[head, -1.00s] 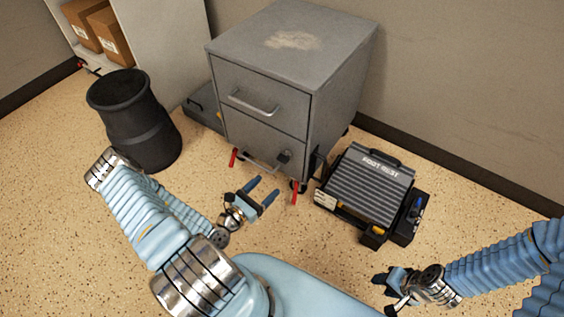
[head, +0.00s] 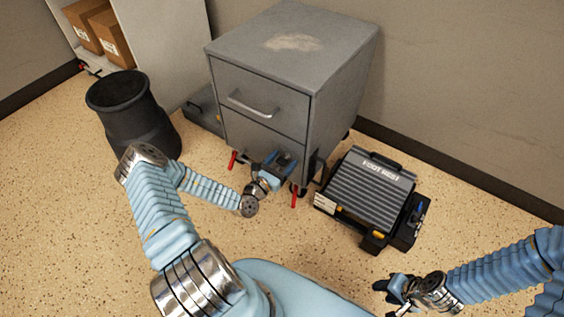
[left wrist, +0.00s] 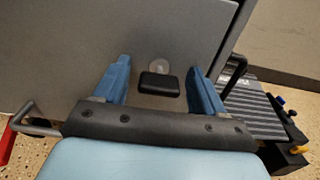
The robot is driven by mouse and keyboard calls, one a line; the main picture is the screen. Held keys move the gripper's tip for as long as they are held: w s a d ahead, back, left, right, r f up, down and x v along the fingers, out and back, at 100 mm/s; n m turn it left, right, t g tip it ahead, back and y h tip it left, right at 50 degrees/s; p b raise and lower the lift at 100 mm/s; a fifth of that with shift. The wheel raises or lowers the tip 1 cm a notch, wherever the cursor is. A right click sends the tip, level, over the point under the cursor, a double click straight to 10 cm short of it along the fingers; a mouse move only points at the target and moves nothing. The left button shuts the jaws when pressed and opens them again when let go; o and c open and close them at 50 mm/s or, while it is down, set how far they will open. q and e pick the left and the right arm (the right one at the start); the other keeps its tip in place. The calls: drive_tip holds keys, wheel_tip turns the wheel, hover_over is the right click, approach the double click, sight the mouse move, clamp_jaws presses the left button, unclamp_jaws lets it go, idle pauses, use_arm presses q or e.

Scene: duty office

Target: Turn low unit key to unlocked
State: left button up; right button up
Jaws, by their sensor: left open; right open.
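The low grey cabinet unit (head: 262,92) stands against the wall with two drawers. Its key (left wrist: 159,84), with a black head on a round pale lock plate (left wrist: 159,66), sits on the lower drawer front in the left wrist view. My left gripper (head: 284,160) is at the lower drawer's right side and hides the key in the head view. In the left wrist view the open left gripper (left wrist: 161,88) has one finger on each side of the key, with gaps visible. The key head looks horizontal. My right gripper (head: 388,289) is open and empty, low over the floor at the right.
A footrest (head: 372,190) stands right of the cabinet, close to my left gripper. Red levers (head: 294,196) stick out at the cabinet's base. A black bin (head: 132,112) stands to the left. The floor in front is mostly clear.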

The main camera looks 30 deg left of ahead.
use_arm(q)
drive_tip(key=c, duration=1.1)
drive_tip(key=shift+o, duration=0.2)
